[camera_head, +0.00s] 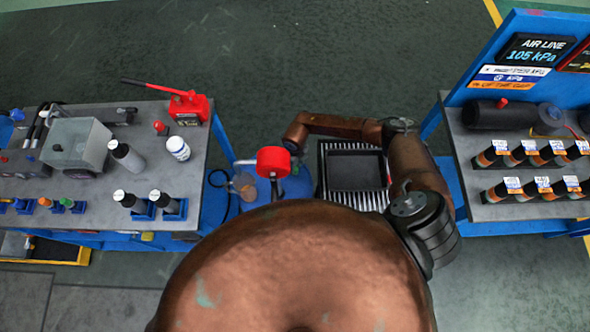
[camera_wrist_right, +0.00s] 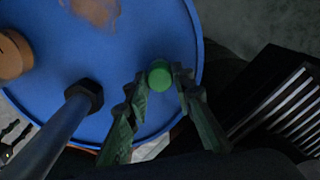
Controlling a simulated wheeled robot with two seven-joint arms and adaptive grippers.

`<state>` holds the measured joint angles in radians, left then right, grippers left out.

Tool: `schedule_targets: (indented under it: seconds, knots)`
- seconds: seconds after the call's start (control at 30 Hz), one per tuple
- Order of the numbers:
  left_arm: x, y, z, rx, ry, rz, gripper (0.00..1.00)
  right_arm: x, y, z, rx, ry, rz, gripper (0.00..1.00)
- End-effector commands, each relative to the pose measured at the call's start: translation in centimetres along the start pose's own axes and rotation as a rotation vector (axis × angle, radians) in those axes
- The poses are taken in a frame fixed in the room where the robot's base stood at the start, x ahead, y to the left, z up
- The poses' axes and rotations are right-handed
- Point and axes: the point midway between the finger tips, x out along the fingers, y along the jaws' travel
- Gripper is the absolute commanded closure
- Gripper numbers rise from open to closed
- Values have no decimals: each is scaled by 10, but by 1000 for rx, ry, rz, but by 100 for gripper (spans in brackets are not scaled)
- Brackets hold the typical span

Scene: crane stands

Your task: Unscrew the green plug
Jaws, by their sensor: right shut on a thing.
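The green plug (camera_wrist_right: 159,77) shows in the right wrist view as a small round cap near the rim of a blue drum lid (camera_wrist_right: 135,45). My right gripper (camera_wrist_right: 162,80) is shut on the plug, one fingertip on either side of it. In the head view my right arm bends over the blue drum (camera_head: 292,186) from the right; its fingertips and the plug are hidden there. My left gripper does not show clearly in either view.
A red round part (camera_head: 273,162) on a dark stem stands over the drum. A black tray (camera_head: 355,170) lies right of it. The left bench (camera_head: 90,175) holds bottles and a red jack (camera_head: 188,107). The right bench (camera_head: 470,150) holds several labelled bottles.

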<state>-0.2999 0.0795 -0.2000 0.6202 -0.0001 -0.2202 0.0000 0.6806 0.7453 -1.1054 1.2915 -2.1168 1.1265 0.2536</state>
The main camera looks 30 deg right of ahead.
Motion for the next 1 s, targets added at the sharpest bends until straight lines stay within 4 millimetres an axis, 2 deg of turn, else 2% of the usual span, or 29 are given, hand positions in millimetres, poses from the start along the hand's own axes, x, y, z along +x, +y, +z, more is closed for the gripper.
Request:
schedule_targets:
  seconds: [0.67,1.0]
  knots:
    - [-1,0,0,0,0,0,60,-2,-1,0,-14,0,-1,100]
    - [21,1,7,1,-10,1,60,0,-1,0,-417,1,-1,100]
